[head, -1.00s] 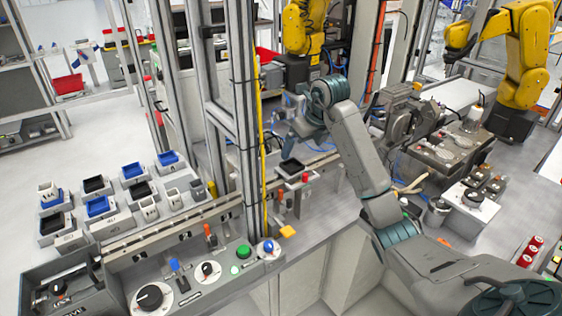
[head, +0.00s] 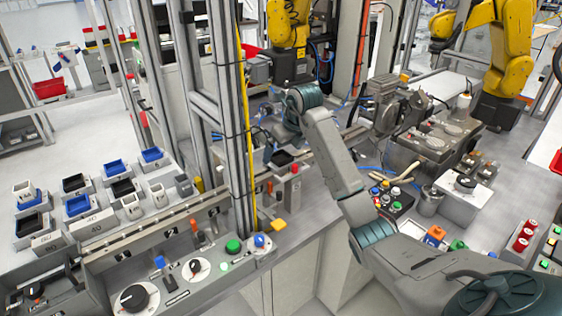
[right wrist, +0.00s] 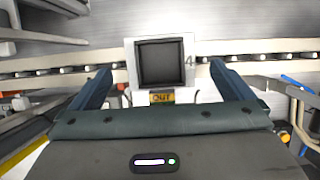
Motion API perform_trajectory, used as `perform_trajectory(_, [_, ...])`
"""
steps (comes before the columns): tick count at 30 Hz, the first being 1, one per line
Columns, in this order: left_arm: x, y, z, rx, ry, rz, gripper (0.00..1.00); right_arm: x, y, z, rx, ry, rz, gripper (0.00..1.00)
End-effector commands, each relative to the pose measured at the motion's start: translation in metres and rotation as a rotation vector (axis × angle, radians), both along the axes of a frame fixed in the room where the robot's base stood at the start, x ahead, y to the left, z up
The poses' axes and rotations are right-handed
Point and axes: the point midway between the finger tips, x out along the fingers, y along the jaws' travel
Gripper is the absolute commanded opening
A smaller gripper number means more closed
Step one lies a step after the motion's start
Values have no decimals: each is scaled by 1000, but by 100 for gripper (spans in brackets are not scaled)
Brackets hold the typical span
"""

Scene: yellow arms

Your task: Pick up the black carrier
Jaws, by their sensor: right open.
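The black carrier (right wrist: 161,63) is a pale square block with a black recessed top, sitting on the rail conveyor above a yellow OUT label. It also shows in the head view (head: 281,158), small, on the rail just below my right gripper (head: 277,138). In the right wrist view my right gripper (right wrist: 161,82) is open, with one dark finger on each side of the carrier and a gap to both. The fingers appear above it, not touching; the exact height is unclear. My left gripper is not in view.
The rail conveyor (head: 150,218) runs past a metal post with a yellow cable (head: 243,120). Several blue, black and white bins (head: 78,205) stand at left. A control panel (head: 185,275) with knobs lies in front. Yellow robot arms (head: 510,60) stand behind.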

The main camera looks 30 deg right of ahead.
Motion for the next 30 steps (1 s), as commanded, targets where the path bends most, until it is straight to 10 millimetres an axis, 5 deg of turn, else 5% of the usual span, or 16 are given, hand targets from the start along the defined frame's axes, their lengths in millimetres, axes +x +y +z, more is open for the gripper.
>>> perform_trajectory(6, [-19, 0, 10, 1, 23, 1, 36, 9, 1, -21, 1, 0, 0, 100])
perform_trajectory(13, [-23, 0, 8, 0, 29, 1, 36, 10, 1, -23, -1, -1, 1, 100])
perform_trajectory(21, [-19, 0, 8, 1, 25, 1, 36, 10, 1, -23, -1, -1, 1, 48])
perform_trajectory(30, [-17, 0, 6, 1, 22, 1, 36, 10, 0, -16, -2, -5, 0, 48])
